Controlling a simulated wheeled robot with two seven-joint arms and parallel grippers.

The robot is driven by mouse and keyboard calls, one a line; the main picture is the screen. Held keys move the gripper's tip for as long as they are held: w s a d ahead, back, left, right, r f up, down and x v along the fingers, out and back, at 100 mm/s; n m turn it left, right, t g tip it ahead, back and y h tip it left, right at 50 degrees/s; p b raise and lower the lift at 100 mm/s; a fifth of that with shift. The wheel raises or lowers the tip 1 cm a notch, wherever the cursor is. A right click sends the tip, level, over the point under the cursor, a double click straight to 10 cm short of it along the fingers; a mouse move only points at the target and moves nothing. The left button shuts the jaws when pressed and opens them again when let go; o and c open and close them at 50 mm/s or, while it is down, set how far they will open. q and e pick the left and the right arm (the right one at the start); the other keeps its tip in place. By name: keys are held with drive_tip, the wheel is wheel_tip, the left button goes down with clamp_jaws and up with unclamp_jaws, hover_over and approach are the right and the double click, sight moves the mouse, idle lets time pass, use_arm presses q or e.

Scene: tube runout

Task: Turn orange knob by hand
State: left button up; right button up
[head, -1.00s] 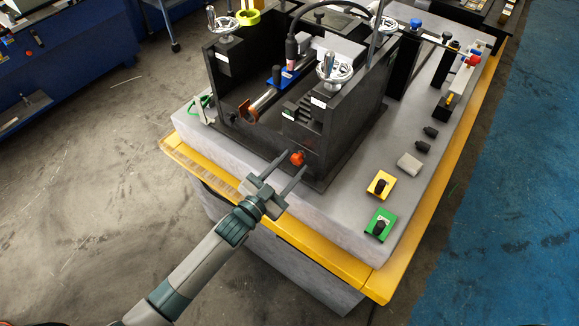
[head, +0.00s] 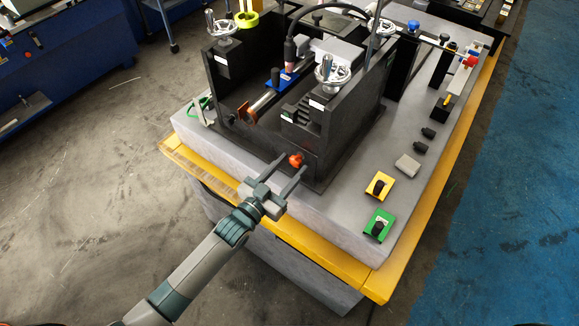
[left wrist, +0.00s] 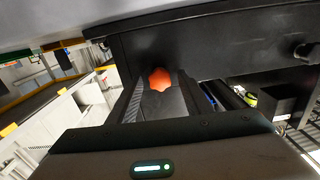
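The orange knob (head: 295,160) sits low on the near face of the black fixture (head: 262,142). In the left wrist view the orange knob (left wrist: 160,79) shows ahead, between the two finger lines. My left gripper (head: 289,161) is open, with its fingertips close to the knob, one on each side of it in the picture. Whether a finger touches the knob cannot be told. In the left wrist view the fingers of my left gripper (left wrist: 155,100) are apart with nothing held between them. My right gripper is not in view.
The fixture stands on a grey table (head: 330,215) with a yellow edge (head: 340,275). A yellow switch box (head: 379,186) and a green switch box (head: 379,225) are to the right. Silver handwheels (head: 333,70) top the fixture. The tabletop between knob and boxes is clear.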

use_arm(q)
drive_tip(key=shift+a, duration=0.1)
drive_tip(key=shift+p+v, duration=0.45)
drive_tip(key=shift+v, duration=0.4)
drive_tip(key=p+v, duration=0.1)
drive_tip(key=v, duration=0.3)
drive_tip(key=shift+s, duration=0.15)
drive_tip(key=shift+a, duration=0.1)
drive_tip(key=b+v, duration=0.5)
drive_tip(key=v, duration=1.2)
drive_tip(key=shift+s+b, duration=0.15)
drive_tip(key=shift+b, duration=0.25)
